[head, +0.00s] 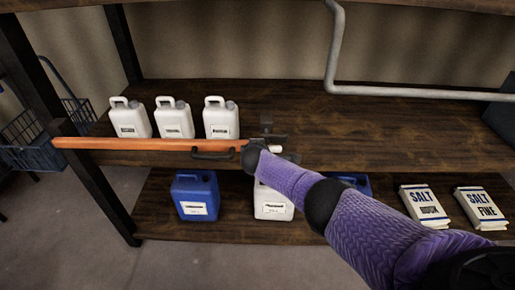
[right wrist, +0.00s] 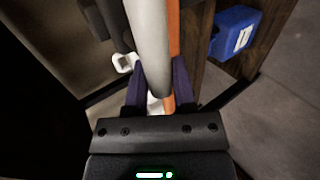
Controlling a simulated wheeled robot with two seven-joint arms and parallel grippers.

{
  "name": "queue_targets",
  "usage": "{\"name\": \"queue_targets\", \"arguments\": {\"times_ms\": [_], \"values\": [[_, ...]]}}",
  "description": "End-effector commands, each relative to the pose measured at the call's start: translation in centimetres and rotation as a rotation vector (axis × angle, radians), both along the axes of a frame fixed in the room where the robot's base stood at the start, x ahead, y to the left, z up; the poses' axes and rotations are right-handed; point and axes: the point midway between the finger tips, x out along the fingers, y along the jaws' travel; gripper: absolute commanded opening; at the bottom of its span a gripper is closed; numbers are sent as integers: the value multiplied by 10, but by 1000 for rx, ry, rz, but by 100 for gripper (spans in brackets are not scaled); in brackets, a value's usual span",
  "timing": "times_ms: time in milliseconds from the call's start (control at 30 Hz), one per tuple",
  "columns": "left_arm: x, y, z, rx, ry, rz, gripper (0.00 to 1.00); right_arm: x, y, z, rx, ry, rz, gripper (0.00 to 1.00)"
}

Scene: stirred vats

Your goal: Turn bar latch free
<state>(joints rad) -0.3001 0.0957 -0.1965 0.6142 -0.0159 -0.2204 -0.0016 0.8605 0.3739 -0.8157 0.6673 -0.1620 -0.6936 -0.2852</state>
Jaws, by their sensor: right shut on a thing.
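A long orange bar (head: 130,144) runs across the front of the shelf, with a black handle (head: 213,155) on it. A dark latch bracket (head: 268,132) stands at the bar's right end. My right gripper (head: 260,147) is at that end, its fingers mostly hidden by my wrist in the head view. In the right wrist view, my right gripper (right wrist: 156,75) is shut on a pale round latch grip (right wrist: 149,40) between its purple fingers. The orange bar (right wrist: 173,25) shows just behind the grip. My left gripper is out of view.
Several white jugs (head: 174,118) stand behind the bar. The lower shelf holds a blue jug (head: 196,193), a white jug (head: 273,206) and salt bags (head: 425,206). A grey pipe (head: 400,92) crosses the upper right. The middle shelf right of the latch is clear.

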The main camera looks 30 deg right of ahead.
Motion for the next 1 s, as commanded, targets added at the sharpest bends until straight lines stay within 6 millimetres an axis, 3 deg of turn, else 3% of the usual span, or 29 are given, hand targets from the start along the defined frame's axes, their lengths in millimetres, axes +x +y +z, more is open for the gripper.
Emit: {"name": "queue_targets", "arguments": {"times_ms": [133, 167, 200, 467, 800, 1000], "values": [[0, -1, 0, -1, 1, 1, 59, -1, 0, -1, 0, 3, 0, 0], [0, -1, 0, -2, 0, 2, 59, -1, 0, -1, 0, 3, 0, 36], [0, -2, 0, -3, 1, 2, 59, -1, 0, -1, 0, 2, 0, 45], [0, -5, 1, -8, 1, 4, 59, -1, 0, 1, 1, 1, 0, 46], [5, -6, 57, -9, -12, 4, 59, -37, 23, 36, 3, 1, 3, 46], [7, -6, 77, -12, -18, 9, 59, -63, 39, 52, 1, 2, 2, 46]]}}
